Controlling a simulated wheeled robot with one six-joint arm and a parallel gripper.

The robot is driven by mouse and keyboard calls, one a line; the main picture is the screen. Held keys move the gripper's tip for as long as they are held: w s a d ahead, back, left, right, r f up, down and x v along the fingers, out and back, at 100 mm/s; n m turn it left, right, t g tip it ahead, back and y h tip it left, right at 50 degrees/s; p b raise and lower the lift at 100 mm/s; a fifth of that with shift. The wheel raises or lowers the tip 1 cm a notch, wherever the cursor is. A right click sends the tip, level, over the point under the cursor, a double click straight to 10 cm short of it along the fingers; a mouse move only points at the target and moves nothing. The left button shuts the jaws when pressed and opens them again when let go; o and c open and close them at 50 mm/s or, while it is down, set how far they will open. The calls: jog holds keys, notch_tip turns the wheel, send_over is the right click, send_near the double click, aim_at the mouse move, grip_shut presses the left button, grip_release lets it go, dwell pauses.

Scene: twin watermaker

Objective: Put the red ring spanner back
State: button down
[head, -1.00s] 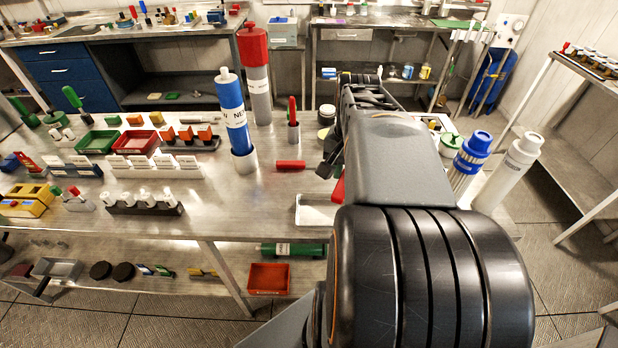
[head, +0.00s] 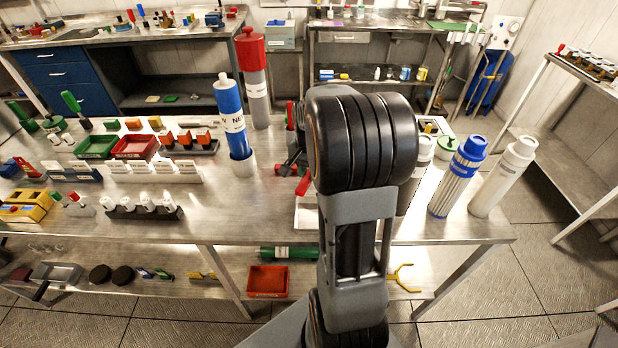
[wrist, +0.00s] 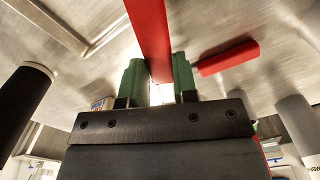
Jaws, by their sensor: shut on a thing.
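The red ring spanner is in my gripper. In the wrist view its flat red bar (wrist: 150,35) comes up from between the green fingertips of my gripper (wrist: 158,85), which are shut on it. Its ring end cannot be made out. In the head view a red part of it (head: 304,186) shows beside my arm, above the pale shallow tray (head: 308,216). My arm hides much of the gripper there.
A separate red handle (wrist: 228,57) lies on the metal bench beside my gripper in the wrist view. A blue-and-white cylinder (head: 231,118) and a red-and-grey one (head: 254,80) stand to the left. A blue-capped cylinder (head: 459,175) stands to the right.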

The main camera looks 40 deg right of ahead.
aim_at(309, 175)
jog(key=shift+f, duration=1.35)
jog(key=shift+f, duration=0.1)
jog(key=shift+f+b, duration=0.25)
jog(key=shift+b, duration=0.05)
jog(key=c, duration=0.9)
grip_release()
jog(key=shift+r, duration=0.1)
